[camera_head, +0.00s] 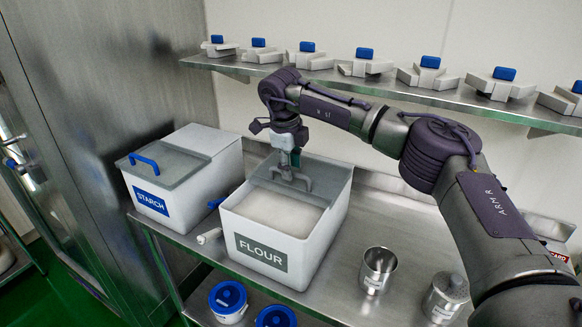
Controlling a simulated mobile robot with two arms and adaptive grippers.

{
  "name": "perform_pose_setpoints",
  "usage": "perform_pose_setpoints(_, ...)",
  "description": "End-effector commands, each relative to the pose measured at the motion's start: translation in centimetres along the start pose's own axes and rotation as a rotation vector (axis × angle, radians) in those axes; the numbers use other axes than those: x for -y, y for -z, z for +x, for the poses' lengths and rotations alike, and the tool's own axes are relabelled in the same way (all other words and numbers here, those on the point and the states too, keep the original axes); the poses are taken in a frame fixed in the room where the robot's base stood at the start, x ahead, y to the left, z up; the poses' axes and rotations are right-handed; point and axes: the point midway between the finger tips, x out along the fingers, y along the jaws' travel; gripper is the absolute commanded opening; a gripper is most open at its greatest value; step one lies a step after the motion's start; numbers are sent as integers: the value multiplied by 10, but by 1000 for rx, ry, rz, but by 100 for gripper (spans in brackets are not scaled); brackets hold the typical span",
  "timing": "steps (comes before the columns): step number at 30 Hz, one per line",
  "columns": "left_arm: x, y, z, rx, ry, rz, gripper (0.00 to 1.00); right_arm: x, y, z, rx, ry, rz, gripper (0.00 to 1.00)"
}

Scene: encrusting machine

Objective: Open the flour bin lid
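The flour bin (267,252) is a white box with a grey FLOUR label on the metal counter. Its front part is uncovered, and pale flour (275,212) shows inside. A grey lid panel (328,182) lies over the rear part. My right gripper (290,184) points down over the bin, near the front edge of this panel. Its grey fingers look spread, with nothing visible between them. Whether they touch the panel or flour is unclear. My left gripper is not in view.
The starch bin (190,190), with a grey lid and blue handle, stands close on the left. A metal cup (377,270) and a lidded metal shaker (446,296) stand to the right. A shelf (390,86) with several blue-topped parts runs above my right arm.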

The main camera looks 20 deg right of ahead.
Motion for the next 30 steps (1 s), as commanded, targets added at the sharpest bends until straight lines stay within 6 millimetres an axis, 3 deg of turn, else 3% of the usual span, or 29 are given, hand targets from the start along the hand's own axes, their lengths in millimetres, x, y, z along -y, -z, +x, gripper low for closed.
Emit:
perform_pose_setpoints(15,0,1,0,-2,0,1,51,0,-1,-99,3,1,0,39)
perform_pose_setpoints(21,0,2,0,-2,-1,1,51,0,-1,-113,2,0,-1,39)
perform_pose_setpoints(30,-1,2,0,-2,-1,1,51,0,0,-113,2,0,0,39)
